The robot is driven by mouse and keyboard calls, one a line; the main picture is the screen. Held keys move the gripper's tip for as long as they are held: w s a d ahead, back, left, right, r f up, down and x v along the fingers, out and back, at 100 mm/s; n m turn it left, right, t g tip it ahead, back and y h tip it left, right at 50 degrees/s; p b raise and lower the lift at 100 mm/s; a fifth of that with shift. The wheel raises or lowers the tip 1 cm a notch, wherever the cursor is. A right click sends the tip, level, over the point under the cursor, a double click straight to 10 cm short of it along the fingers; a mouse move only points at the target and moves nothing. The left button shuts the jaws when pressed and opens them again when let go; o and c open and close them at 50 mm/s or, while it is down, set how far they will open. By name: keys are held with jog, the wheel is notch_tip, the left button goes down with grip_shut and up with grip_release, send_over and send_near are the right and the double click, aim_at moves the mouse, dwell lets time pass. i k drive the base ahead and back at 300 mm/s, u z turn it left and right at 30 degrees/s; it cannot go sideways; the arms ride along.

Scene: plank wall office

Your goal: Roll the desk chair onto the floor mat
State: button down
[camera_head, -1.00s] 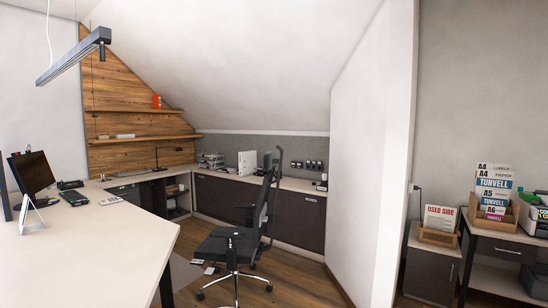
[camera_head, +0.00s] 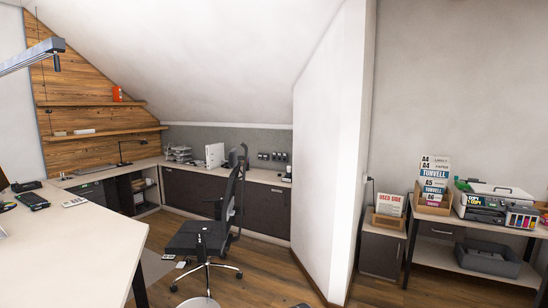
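The black desk chair (camera_head: 187,238) stands upright on the wood floor in the middle left of the head view, with a tall mesh back (camera_head: 229,198) on its right side and a wheeled star base (camera_head: 206,276). A greyish mat-like patch (camera_head: 152,266) shows on the floor to the left of the chair, partly hidden by the white desk. I cannot tell whether any castor touches it. My gripper is not clearly in view.
A white desk (camera_head: 75,255) fills the lower left. Dark cabinets (camera_head: 185,193) line the back. A white wall (camera_head: 325,150) juts out right of the chair. A printer table (camera_head: 470,238) stands at right. Wood floor (camera_head: 255,272) is clear between chair and wall.

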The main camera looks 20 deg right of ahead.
aim_at(207, 267)
jog(key=z, duration=0.85)
jog(key=i, duration=3.8)
jog(key=u, duration=2.45)
